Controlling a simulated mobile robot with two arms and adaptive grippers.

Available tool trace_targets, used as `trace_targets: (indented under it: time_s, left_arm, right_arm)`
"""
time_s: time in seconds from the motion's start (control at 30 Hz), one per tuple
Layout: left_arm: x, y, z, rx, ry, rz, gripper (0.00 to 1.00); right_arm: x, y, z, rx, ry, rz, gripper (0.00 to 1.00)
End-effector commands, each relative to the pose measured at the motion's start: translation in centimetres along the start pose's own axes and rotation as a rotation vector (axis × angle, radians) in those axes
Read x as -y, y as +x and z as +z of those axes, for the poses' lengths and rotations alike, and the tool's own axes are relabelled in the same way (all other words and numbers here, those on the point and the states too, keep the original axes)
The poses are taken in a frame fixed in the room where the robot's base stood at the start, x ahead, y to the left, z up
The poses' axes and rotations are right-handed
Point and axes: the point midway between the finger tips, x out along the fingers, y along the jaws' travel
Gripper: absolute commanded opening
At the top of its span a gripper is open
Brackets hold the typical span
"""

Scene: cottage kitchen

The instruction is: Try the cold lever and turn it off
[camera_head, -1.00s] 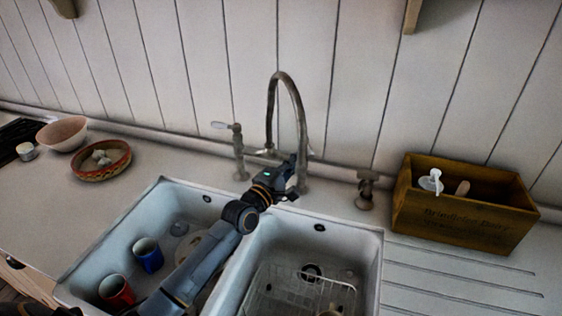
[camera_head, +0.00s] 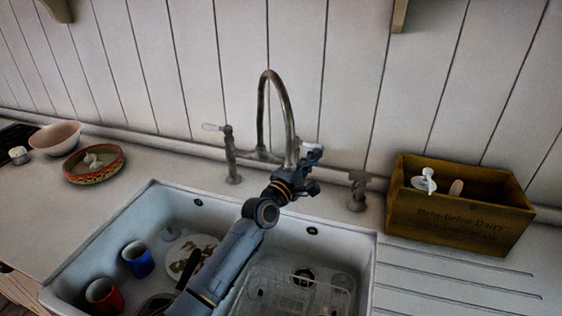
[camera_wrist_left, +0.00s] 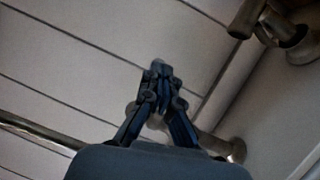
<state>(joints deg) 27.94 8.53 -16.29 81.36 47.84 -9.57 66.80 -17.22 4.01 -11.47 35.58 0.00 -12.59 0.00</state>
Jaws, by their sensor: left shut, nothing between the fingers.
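The bridge tap (camera_head: 262,154) stands behind the double sink with a tall curved spout. Its left lever (camera_head: 212,127) has a white handle pointing left. The white handle of its right lever (camera_head: 309,146) shows just above my left gripper (camera_head: 313,158), which covers most of that side. Which lever is cold cannot be told. The left gripper is shut and empty, right of the spout base; contact with the lever cannot be told. In the left wrist view its fingertips (camera_wrist_left: 159,68) meet in front of the wall, with metal tap pipe (camera_wrist_left: 40,131) behind. No running water shows.
A short metal fitting (camera_head: 358,190) stands right of the tap. A wooden box (camera_head: 450,222) is further right. Bowls sit at left.

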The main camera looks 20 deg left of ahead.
Motion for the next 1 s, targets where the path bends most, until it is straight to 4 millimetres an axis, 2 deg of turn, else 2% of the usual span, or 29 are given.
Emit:
trace_targets:
  time_s: [0.4, 1.0]
  left_arm:
    - [0.3, 1.6, 0.4, 0.001, 0.001, 0.000, 0.00]
    - [0.3, 1.8, 0.4, 0.000, 0.001, 0.000, 0.00]
  right_arm:
    - [-0.8, 0.9, 0.3, 0.004, -0.004, 0.010, 0.00]
    - [-1.0, 1.0, 0.4, 0.004, -0.005, 0.011, 0.00]
